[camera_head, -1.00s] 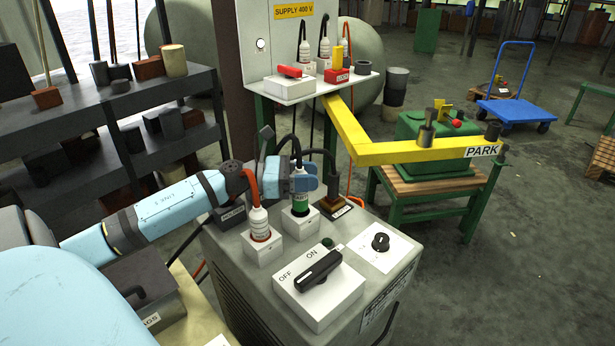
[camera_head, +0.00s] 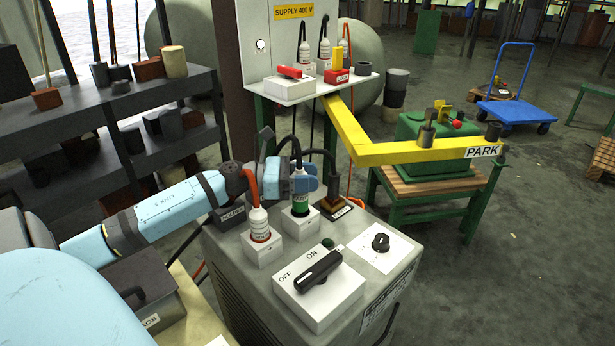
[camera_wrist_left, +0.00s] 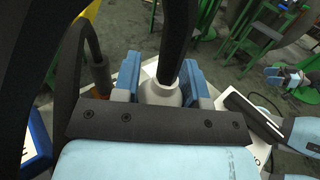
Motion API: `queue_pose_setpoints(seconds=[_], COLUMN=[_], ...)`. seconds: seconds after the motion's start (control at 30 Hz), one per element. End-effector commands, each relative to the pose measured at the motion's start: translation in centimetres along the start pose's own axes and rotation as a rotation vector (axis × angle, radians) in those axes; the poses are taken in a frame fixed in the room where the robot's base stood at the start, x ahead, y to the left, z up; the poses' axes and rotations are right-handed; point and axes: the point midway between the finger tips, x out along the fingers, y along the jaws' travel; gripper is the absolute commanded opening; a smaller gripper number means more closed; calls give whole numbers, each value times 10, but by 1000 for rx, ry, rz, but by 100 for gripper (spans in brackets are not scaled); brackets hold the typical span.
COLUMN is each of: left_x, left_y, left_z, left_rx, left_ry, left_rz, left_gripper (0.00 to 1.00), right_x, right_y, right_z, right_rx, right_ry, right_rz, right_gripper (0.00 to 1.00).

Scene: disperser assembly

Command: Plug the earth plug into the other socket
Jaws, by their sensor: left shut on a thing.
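The earth plug (camera_head: 300,208), white with a green band and a black cable, stands upright at the white socket block (camera_head: 301,228) on the grey cabinet's top. My left gripper (camera_head: 301,182) is shut on its upper white part. In the left wrist view the plug's pale collar (camera_wrist_left: 163,92) and black cable show between the blue fingers (camera_wrist_left: 168,88). A second plug with a red band and orange cable (camera_head: 259,224) sits in the socket block (camera_head: 263,249) to the left. I cannot tell how deep the earth plug sits.
A yellow arm marked PARK (camera_head: 420,154) passes behind. The supply shelf (camera_head: 318,88) stands at the back.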

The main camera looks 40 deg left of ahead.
Motion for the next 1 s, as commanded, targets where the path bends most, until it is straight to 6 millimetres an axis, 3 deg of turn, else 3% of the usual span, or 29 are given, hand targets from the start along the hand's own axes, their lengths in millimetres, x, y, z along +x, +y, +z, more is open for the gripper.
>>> queue_pose_setpoints(seconds=[0.7,1.0], left_x=[0,0], left_y=[0,0], left_z=[-22,-17], left_rx=[0,-1], left_ry=[-1,0], left_rz=[0,-1], left_gripper=[9,9], right_x=[10,9], right_y=[-1,-3], right_z=[21,19], right_rx=[8,12], right_ry=[-5,-5], right_rz=[-4,-7], right_gripper=[69,69])
